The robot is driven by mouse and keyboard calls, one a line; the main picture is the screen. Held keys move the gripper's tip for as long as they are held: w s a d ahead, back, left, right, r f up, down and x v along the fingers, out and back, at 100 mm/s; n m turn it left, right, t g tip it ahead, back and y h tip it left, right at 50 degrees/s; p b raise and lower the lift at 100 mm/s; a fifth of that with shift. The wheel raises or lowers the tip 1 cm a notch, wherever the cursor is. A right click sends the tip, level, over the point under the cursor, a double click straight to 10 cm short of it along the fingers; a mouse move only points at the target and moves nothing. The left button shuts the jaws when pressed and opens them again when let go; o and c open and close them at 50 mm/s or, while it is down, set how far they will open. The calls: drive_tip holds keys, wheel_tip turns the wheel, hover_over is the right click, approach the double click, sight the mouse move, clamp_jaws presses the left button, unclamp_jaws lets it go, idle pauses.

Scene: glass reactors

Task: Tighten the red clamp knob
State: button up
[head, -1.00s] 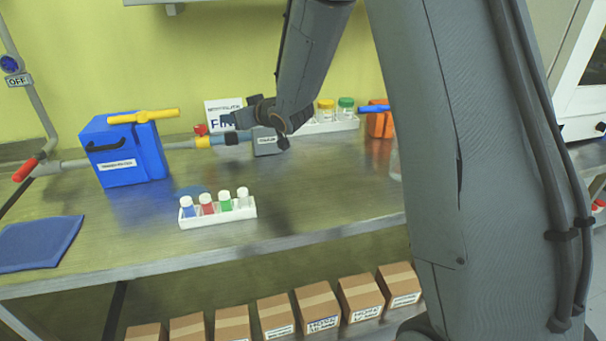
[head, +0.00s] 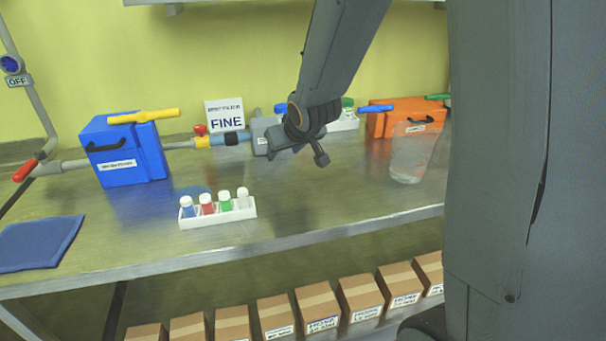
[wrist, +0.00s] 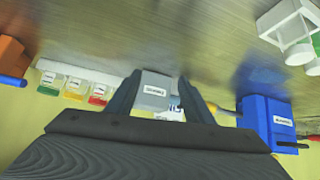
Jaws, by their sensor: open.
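The small red clamp knob (head: 200,129) sits upright on top of a yellow collar (head: 203,141) on the pipe, between the blue box and a grey labelled block (head: 262,138). My gripper is right of the knob, apart from it; in the head view my wrist hides most of it. In the wrist view, which is upside down, my gripper (wrist: 160,95) is open and empty. The grey block (wrist: 155,86) appears between its fingers, farther off. I cannot make out the red knob in the wrist view; the right finger covers part of the pipe.
A blue box (head: 125,165) with a yellow handle stands left, and an orange box (head: 390,124) right. A clear beaker (head: 410,160) stands before the orange box. A white vial rack (head: 220,217) is in front. The FINE sign (head: 226,116) stands behind the pipe.

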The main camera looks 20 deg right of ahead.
drive_tip(key=s+g, duration=0.1)
drive_tip(key=s, duration=0.2)
drive_tip(key=s+d+f, duration=0.1)
drive_tip(key=s, duration=0.1)
drive_tip(key=s+d+f+m+g+h, duration=0.1)
drive_tip(key=s, duration=0.2)
drive_tip(key=shift+s+d+f+g, duration=0.15)
drive_tip(key=shift+s+f+g, duration=0.05)
drive_tip(key=shift+s+g, duration=0.15)
